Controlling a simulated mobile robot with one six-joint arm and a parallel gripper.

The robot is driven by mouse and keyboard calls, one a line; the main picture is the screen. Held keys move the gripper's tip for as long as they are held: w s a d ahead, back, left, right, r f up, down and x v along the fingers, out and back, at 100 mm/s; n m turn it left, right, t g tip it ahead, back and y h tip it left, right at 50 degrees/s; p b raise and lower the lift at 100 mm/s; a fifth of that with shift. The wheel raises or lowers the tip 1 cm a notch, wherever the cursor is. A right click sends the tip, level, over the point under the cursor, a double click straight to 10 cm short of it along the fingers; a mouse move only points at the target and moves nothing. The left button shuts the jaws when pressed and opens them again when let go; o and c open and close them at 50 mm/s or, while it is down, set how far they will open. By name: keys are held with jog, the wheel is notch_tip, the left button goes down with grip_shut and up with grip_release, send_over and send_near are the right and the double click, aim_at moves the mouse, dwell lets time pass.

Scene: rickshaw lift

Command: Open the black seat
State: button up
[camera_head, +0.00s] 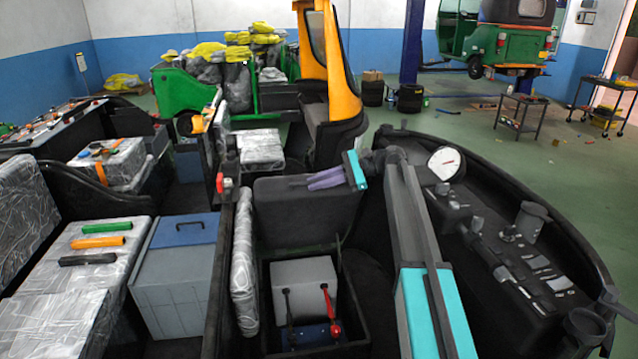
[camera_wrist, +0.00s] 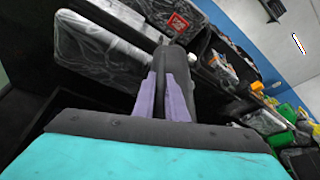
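The black seat (camera_head: 306,212) stands tilted up behind an open black compartment (camera_head: 352,268) in the head view. Inside the compartment is a light grey box (camera_head: 303,270) with a red-handled lever and a black one in front. My gripper (camera_head: 292,183), with purple fingers, lies across the seat's upper edge and points left. The fingers look close together, with no object clearly held between them. In the wrist view my gripper (camera_wrist: 165,45) shows its two purple fingers converging toward dark tips. Whether the fingers touch the seat is hard to tell.
A plastic-wrapped seat back (camera_head: 243,250) stands just left of the compartment. A grey box with a blue lid (camera_head: 178,262) is further left, beside a wrapped seat (camera_head: 88,270) bearing green, orange and black handles. A dashboard with a white gauge (camera_head: 443,163) is at right.

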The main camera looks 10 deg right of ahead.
jog(key=shift+o, duration=0.6)
jog(key=shift+a, duration=0.1)
jog(key=shift+v, duration=0.85)
jog(key=b+v, duration=0.3)
jog(key=v, duration=0.9)
jog(key=shift+s, duration=0.1)
